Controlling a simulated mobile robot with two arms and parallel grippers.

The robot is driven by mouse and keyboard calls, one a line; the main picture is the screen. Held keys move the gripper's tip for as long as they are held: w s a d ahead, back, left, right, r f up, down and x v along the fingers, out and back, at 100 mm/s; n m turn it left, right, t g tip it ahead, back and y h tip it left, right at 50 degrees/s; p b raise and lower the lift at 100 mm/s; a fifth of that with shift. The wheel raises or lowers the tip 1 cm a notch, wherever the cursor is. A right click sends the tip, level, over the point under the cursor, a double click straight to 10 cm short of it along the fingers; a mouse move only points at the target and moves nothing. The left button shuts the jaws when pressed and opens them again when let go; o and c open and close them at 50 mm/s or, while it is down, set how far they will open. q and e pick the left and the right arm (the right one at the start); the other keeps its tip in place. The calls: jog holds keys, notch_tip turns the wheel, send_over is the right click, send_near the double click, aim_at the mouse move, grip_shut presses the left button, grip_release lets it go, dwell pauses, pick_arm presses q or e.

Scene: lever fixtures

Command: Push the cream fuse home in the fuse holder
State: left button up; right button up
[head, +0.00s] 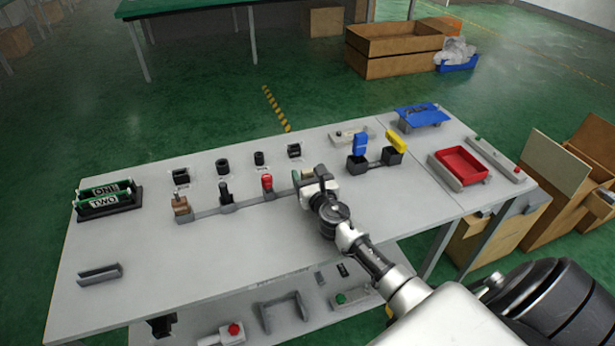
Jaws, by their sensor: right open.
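My right gripper (318,177) reaches in from the lower right, over the middle of the grey table. Its jaws are open, beside the right end of a low grey rail (245,203). A small tan-green piece (306,174) shows just left of the gripper, partly covered by it; I cannot tell whether it is the cream fuse. No plainly cream fuse stands out, and the fuse holder is not clear to me. The rail also has a brown block (182,209), a black handle (225,194) and a red handle (267,183). My left gripper is not in view.
Blue (359,145) and yellow (397,140) handles stand in black bases right of the gripper. A red tray (461,166) and a blue platform (421,115) are farther right. A labelled rack (106,198) stands left. The table's front left is mostly clear.

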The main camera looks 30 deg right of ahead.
jog(key=shift+c, duration=0.3)
jog(key=c, duration=0.9)
jog(key=shift+c, duration=0.2)
jog(key=shift+r, duration=0.1)
